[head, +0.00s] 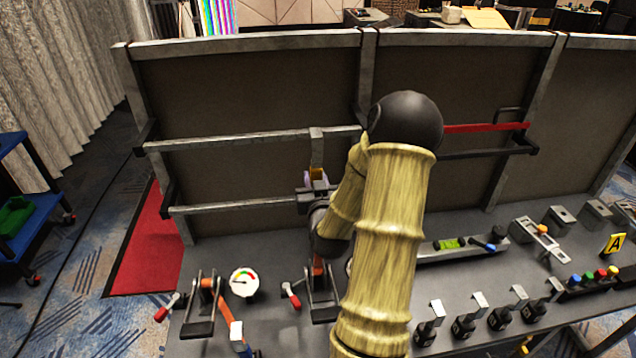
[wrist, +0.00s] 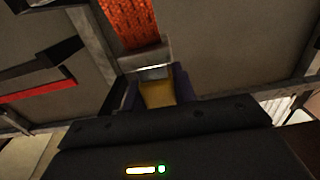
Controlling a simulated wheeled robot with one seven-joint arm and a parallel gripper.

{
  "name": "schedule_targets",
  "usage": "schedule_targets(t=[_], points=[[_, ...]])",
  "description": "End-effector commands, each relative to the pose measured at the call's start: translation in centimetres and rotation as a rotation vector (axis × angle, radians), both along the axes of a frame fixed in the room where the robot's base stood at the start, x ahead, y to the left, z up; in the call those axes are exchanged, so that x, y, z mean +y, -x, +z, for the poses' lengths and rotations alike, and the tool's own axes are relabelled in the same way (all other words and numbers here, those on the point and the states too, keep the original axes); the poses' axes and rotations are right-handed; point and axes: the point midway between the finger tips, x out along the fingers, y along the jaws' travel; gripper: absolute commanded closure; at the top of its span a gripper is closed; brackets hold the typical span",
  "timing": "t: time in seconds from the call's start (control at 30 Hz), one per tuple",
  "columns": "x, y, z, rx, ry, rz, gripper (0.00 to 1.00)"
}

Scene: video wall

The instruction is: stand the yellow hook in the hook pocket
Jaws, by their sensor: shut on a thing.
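My gripper (head: 314,186) is in front of the back panel, by the left pair of horizontal rails. In the wrist view its purple fingers (wrist: 157,96) are shut on a yellow piece (wrist: 158,93), which I take as the yellow hook. A small part of the yellow hook (head: 317,172) shows in the head view; its full shape is hidden. Just beyond it is a grey block (wrist: 145,58) with an orange strip (wrist: 127,22) behind. In the head view a grey upright piece (head: 316,143) stands at the upper rail above my gripper. I cannot identify the hook pocket.
The console below carries a dial (head: 243,282), levers with red handles (head: 169,307), several black switches (head: 464,327) and coloured buttons (head: 594,276). A red bar (head: 485,127) lies along the right rail. My arm hides the middle of the console.

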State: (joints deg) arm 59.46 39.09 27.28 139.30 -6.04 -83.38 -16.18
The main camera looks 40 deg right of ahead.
Motion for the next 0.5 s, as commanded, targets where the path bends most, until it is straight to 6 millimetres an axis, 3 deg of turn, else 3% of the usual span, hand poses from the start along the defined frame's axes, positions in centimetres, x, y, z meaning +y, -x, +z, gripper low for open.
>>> schedule_targets(t=[0.13,0.23,0.5], points=[[2.1,-1.6,-0.9,0.000,-0.002,0.049,0.93],[5.2,-3.5,-2.3,0.000,-0.005,0.114,0.93],[17.5,-8.3,-7.1,0.000,-0.006,0.341,0.93]])
